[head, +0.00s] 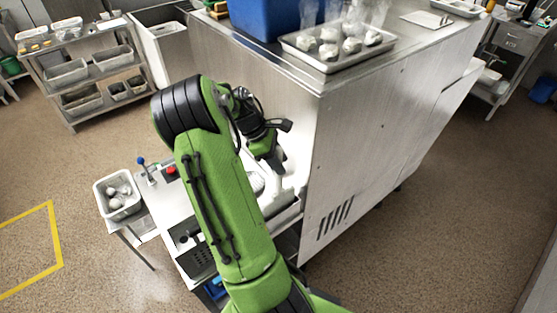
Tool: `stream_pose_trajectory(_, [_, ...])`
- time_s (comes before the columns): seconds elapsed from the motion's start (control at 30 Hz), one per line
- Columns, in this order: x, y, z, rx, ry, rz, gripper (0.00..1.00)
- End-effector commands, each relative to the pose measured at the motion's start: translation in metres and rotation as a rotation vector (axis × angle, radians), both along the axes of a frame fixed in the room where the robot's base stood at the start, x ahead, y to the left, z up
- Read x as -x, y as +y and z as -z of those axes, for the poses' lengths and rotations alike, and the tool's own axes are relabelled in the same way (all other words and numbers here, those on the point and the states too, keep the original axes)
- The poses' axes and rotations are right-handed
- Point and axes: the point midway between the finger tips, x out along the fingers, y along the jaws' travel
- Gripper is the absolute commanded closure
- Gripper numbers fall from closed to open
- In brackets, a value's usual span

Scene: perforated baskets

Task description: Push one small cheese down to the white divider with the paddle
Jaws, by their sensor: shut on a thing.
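My gripper (273,158) is at the open side of the large steel cabinet, partly hidden behind my green arm. It is shut on the paddle, of which only a pale, narrow part (278,180) shows below the fingers, pointing down into the bay. A small pale, ribbed, rounded surface (257,184) shows beside my arm; I cannot tell whether it is a cheese or a basket. The white divider cannot be made out, and my arm covers much of the bay. I cannot tell whether the paddle touches anything.
The steel cabinet (365,140) stands close on the right. On its top are a tray (328,62) of steaming white lumps and a blue crate (256,18). A white bin (111,210) with pale balls stands left of the control panel (168,198). A shelf rack (72,112) stands behind.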

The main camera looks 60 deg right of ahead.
Motion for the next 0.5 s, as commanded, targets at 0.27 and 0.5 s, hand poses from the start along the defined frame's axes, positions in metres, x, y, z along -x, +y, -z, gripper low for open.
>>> stream_pose_trajectory(0.27, [0.0,0.0,-0.012,0.001,0.0,0.0,1.0])
stream_pose_trajectory(0.5, [0.0,0.0,-0.02,0.0,0.0,0.0,1.0])
